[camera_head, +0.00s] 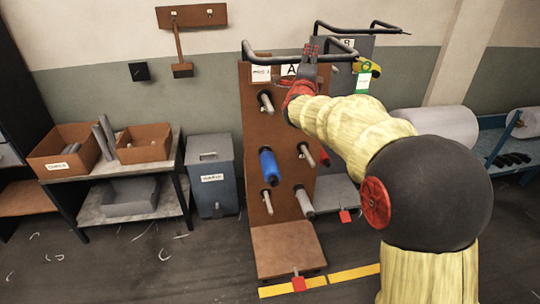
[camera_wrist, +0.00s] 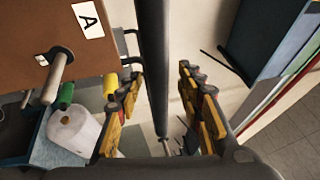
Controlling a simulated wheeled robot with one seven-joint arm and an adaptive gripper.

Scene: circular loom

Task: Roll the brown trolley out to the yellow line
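The brown trolley (camera_head: 255,130) stands upright, with an "A" label, pegs, a blue spool (camera_head: 269,167) and a black top handle (camera_head: 262,60). Its base (camera_head: 285,248) has its front edge just behind the yellow line (camera_head: 350,274) on the floor. A red tab (camera_head: 299,284) at the base front overlaps the line. My gripper (camera_head: 308,72) is at the top handle. In the wrist view, the black handle bar (camera_wrist: 153,60) runs between the fingers of my open gripper (camera_wrist: 165,110), with gaps on both sides. The head view hides the fingertips partly.
A grey trolley (camera_head: 352,55) labelled "B" stands behind to the right, partly hidden by my arm. A blue-grey bin (camera_head: 211,170) and a shelf with brown boxes (camera_head: 145,143) stand left. Floor left of the base is open, with scattered scraps.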

